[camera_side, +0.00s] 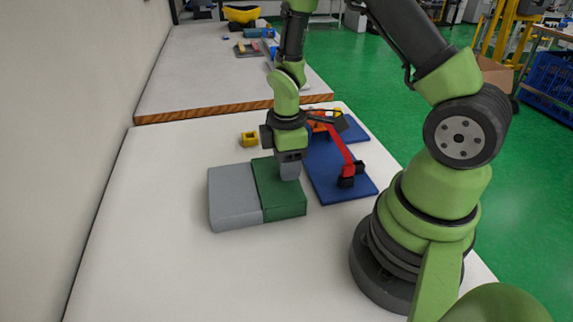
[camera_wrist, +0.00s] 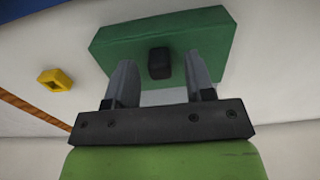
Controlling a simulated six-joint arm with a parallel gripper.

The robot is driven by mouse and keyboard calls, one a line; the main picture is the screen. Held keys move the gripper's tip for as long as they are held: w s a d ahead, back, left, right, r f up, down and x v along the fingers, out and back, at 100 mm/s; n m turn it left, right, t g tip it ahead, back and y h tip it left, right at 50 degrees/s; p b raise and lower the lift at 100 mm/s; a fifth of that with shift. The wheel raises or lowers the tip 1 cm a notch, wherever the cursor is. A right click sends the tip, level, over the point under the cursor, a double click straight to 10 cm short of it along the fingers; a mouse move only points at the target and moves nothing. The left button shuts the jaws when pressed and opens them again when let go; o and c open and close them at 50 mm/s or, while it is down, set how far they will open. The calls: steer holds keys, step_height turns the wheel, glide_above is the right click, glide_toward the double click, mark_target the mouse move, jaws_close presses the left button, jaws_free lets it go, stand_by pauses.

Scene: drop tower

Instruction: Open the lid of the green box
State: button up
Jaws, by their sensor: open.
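The green box (camera_side: 278,198) stands on the white table, side by side with a grey block (camera_side: 235,200). In the wrist view the green box (camera_wrist: 205,38) fills the upper middle, with a small dark knob (camera_wrist: 159,63) on its face. The green part looks flat and closed; I see no gap at a lid. My gripper (camera_side: 290,174) points down over the far right part of the green box. In the wrist view my gripper's (camera_wrist: 160,75) two grey fingers are apart, with the knob between them in the picture. I cannot tell whether they touch it.
A blue board (camera_side: 325,180) with a red bar (camera_side: 340,145) and black block (camera_side: 348,178) lies right of the green box, close to it. A small yellow block (camera_side: 250,139) sits behind. The table's front left is clear. A wall borders the left side.

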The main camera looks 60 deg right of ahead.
mark_target(241, 186)
steer(key=shift+f, duration=0.6)
jaws_close()
steer(key=w+a, duration=0.6)
steer(key=shift+w+a, duration=0.3)
steer(key=shift+w, duration=0.05)
jaws_free()
steer(key=shift+r, duration=0.15)
